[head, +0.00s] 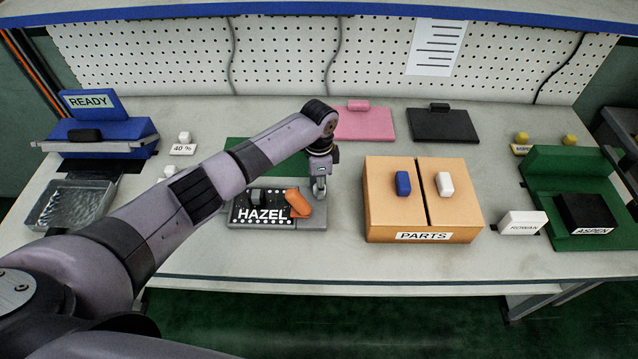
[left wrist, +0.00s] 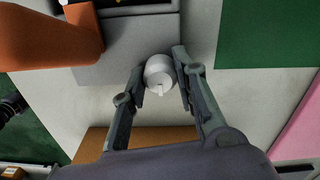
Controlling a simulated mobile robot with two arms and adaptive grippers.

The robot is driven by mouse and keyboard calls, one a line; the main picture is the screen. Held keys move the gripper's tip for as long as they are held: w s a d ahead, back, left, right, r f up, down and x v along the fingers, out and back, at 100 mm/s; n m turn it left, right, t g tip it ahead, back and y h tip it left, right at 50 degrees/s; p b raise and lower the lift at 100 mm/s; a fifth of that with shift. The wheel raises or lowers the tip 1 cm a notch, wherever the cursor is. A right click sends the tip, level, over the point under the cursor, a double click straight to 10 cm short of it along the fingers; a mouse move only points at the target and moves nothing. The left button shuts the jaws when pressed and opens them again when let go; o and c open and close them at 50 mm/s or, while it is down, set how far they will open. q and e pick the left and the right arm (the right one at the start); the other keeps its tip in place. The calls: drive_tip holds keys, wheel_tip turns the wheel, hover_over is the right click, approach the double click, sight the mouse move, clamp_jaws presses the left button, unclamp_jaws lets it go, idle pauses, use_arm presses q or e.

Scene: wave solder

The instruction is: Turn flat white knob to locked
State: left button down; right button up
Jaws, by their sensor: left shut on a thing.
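A round white knob (left wrist: 159,72) with a small raised pointer sits between the fingertips of my left gripper (left wrist: 160,88) in the left wrist view. The fingers close on it from both sides. It lies at the edge of a grey fixture (left wrist: 120,45). In the head view my left gripper (head: 320,192) points down at the right end of that grey fixture (head: 312,220), and its fingers hide the knob there. The fixture bears a black HAZEL board (head: 240,218) and an orange lever-like part (head: 298,203), which also shows in the left wrist view (left wrist: 45,35). My right gripper is not in view.
An orange-brown PARTS box (head: 380,222) stands close to the right of the gripper. A green mat (head: 242,150) lies behind the fixture, and a pink panel (head: 362,124) farther back. A metal tray (head: 72,206) and blue READY stand (head: 120,135) are left.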

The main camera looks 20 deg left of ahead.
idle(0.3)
use_arm(q)
drive_tip(key=c, duration=1.2)
unclamp_jaws()
drive_tip(key=shift+c, duration=0.2)
wheel_tip(320, 180, up, 12)
drive_tip(key=shift+w, duration=0.15)
